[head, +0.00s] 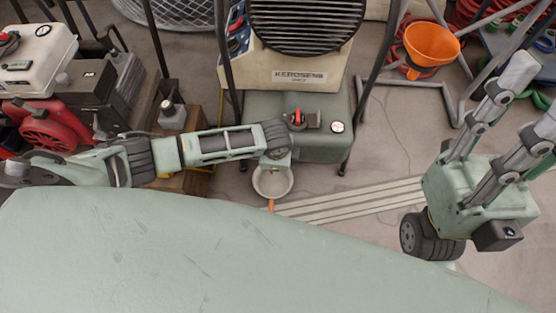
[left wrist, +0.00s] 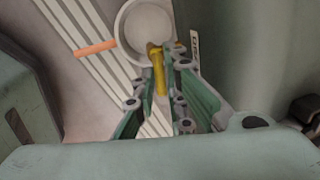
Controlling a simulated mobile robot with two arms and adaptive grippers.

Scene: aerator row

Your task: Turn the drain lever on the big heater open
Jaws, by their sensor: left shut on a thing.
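The big heater (head: 285,78) is a cream unit labelled KEROSENE with a dark grille, above a green tank (head: 325,148). In the left wrist view a yellow drain lever (left wrist: 159,80) lies between the fingers of my left gripper (left wrist: 165,72), which is shut on it. A small tag (left wrist: 194,44) with dark print is beside the lever; I cannot read it surely. In the head view my left arm reaches to the tank's lower left and hides the lever and fingers. My right gripper (head: 532,98) is open and empty at the far right, away from the heater.
A red and black machine (head: 75,105) stands left. An orange funnel (head: 431,44) is at the back right.

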